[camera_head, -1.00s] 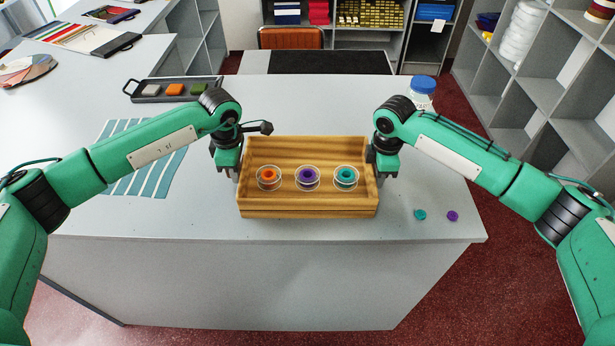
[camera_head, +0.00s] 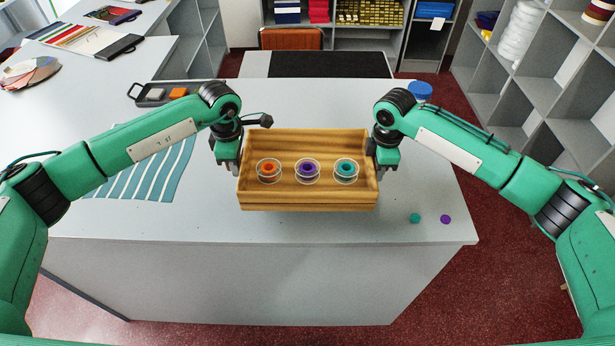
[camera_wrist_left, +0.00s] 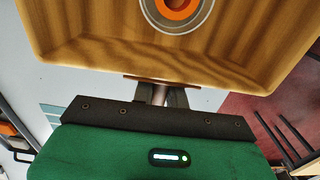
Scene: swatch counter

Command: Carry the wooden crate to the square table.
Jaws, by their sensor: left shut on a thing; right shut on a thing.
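The wooden crate (camera_head: 308,201) is in the middle of the head view, level, in front of me above the grey counter. Inside stand three clear round holders with an orange (camera_head: 269,169), a purple (camera_head: 307,169) and a teal (camera_head: 346,169) centre. My left gripper (camera_head: 232,168) is shut on the crate's left end. My right gripper (camera_head: 381,165) is shut on its right end. In the left wrist view, the left fingers (camera_wrist_left: 160,95) meet the crate's wall (camera_wrist_left: 150,62). I cannot tell for sure which surface is the square table.
The counter (camera_head: 300,228) has a striped sheet (camera_head: 150,175) and a dark tray (camera_head: 150,95) at left. A teal (camera_head: 415,218) and a purple disc (camera_head: 446,219) lie at right. A blue-lidded jar (camera_head: 420,91) stands behind my right arm. A black-topped surface (camera_head: 330,64) and chair (camera_head: 290,39) are behind.

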